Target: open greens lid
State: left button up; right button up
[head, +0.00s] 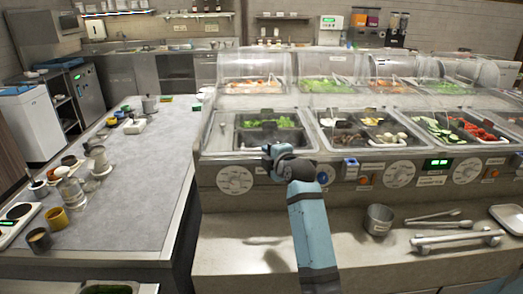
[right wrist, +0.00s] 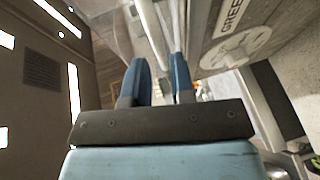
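The greens well (head: 265,123) is at the left end of the counter, with chopped leaves in its pan. Its clear lid is hard to make out, and I cannot tell whether it is down. The dial marked GREENS (right wrist: 235,48) shows at the upper right of the right wrist view, and on the front panel (head: 235,180) in the head view. My right gripper (head: 268,151) is at the well's front edge, left of centre. Its blue fingers (right wrist: 160,82) are apart, with a pale bar (right wrist: 152,30) running beyond and between them; contact is unclear. My left gripper is out of view.
More wells (head: 360,128) with food stand to the right. A metal cup (head: 378,219) and tongs (head: 432,216) lie on the lower shelf. The grey table (head: 140,185) at left has cups and jars along its left side; its middle is clear.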

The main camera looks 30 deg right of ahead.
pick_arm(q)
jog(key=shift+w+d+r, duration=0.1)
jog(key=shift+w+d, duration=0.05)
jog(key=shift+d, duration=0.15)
pick_arm(e)
jog(key=x, duration=0.4)
jog(key=shift+w+d, duration=0.1)
jog(key=shift+w, duration=0.2)
grip_shut()
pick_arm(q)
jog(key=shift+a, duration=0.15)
